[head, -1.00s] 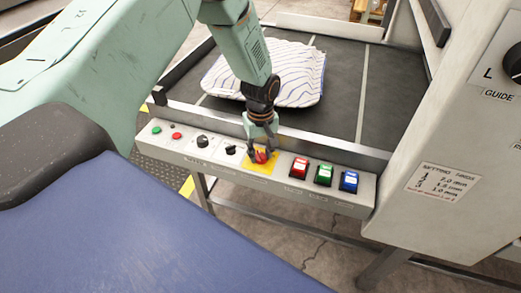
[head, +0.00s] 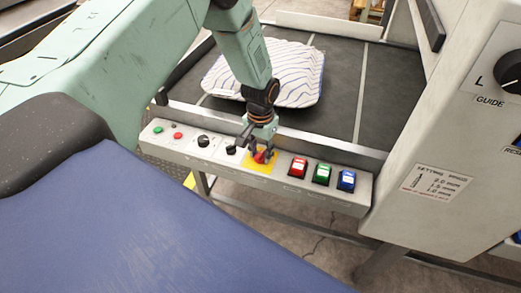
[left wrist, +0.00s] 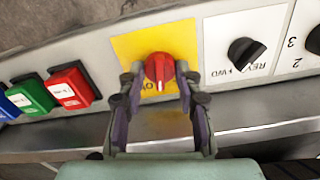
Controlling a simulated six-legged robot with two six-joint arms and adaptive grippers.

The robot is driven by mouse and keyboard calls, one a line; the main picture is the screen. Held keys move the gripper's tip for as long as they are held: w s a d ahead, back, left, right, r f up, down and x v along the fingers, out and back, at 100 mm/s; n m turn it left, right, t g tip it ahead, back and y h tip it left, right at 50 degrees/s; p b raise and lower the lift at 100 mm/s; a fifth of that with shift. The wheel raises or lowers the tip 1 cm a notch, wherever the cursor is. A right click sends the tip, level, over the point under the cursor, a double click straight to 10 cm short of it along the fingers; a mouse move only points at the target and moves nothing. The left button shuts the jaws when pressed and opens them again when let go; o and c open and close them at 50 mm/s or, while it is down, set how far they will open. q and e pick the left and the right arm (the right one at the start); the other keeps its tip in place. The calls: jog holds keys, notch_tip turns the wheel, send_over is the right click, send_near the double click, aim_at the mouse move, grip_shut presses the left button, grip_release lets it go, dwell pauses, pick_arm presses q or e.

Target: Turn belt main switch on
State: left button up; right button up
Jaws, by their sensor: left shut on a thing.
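The red rotary main switch (head: 262,155) sits on a yellow plate (head: 261,167) in the middle of the control panel (head: 222,166). My left gripper (head: 259,153) reaches down to it and is shut on its red knob. In the left wrist view the red knob (left wrist: 159,71) is between the two fingertips, and its white mark points down toward lettering on the yellow plate (left wrist: 130,48). The lettering is partly hidden by the fingers. My right gripper is in neither view.
Red (head: 298,167), green (head: 322,174) and blue (head: 346,180) rocker switches lie right of the knob. Black knobs (head: 204,142) and small buttons lie left. A striped pillow (head: 285,75) rests on the dark belt (head: 345,70) behind. A large grey cabinet (head: 450,150) stands at right.

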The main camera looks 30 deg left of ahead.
aim_at(260, 154)
pick_arm(q)
jog(key=m, duration=0.6)
jog(key=shift+s+f+m, duration=0.2)
jog(key=shift+s+m, duration=0.1)
dwell(0.3)
jog(key=o, duration=1.2)
jog(key=shift+w+r, duration=0.1)
jog(key=shift+w, duration=0.05)
jog(key=shift+c, duration=0.2)
jog(key=shift+w, duration=0.1)
jog(key=shift+r, duration=0.3)
notch_tip(260, 154, up, 12)
jog(key=shift+f, duration=0.25)
